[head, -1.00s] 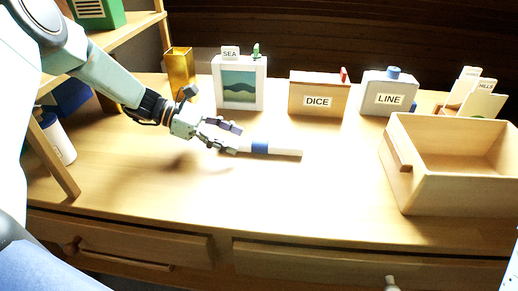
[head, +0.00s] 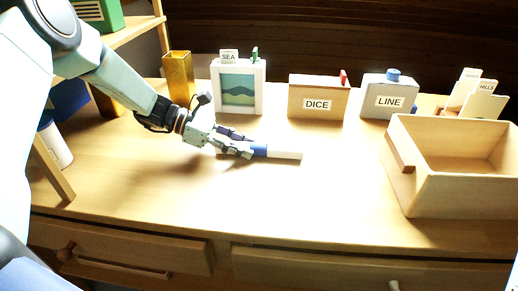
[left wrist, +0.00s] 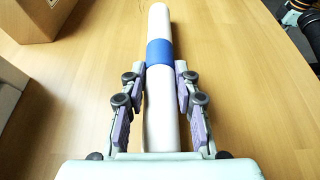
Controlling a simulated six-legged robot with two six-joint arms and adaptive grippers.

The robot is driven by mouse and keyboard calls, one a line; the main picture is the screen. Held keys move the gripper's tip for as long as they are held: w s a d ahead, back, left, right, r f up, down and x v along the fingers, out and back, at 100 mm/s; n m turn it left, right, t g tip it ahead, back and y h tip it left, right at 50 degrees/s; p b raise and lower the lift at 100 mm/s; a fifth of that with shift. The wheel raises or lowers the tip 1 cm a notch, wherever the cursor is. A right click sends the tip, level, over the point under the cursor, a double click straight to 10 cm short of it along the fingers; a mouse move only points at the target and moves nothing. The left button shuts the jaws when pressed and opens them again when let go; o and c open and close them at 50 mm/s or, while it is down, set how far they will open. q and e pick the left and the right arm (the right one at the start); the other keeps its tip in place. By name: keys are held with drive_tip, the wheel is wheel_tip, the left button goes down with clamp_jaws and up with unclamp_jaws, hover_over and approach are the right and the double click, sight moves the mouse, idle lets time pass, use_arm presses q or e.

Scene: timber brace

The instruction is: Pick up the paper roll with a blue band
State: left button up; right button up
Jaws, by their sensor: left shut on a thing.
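The paper roll (head: 284,155) is a thin white tube with a blue band, lying on the wooden desk. My left gripper (head: 243,149) is shut on its left part, next to the blue band. In the left wrist view the paper roll (left wrist: 159,110) runs up the middle between the two fingers of the gripper (left wrist: 161,87), which sit along both sides just below the band. The roll seems to be still at the desk surface. My right gripper is not in view.
Behind stand a gold cup (head: 179,78), a SEA picture box (head: 239,107), a DICE box (head: 318,84) and a LINE box (head: 389,84). A large open wooden box (head: 440,197) stands at the right. The desk front (head: 330,205) is clear.

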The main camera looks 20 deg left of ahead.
use_arm(q)
clamp_jaws()
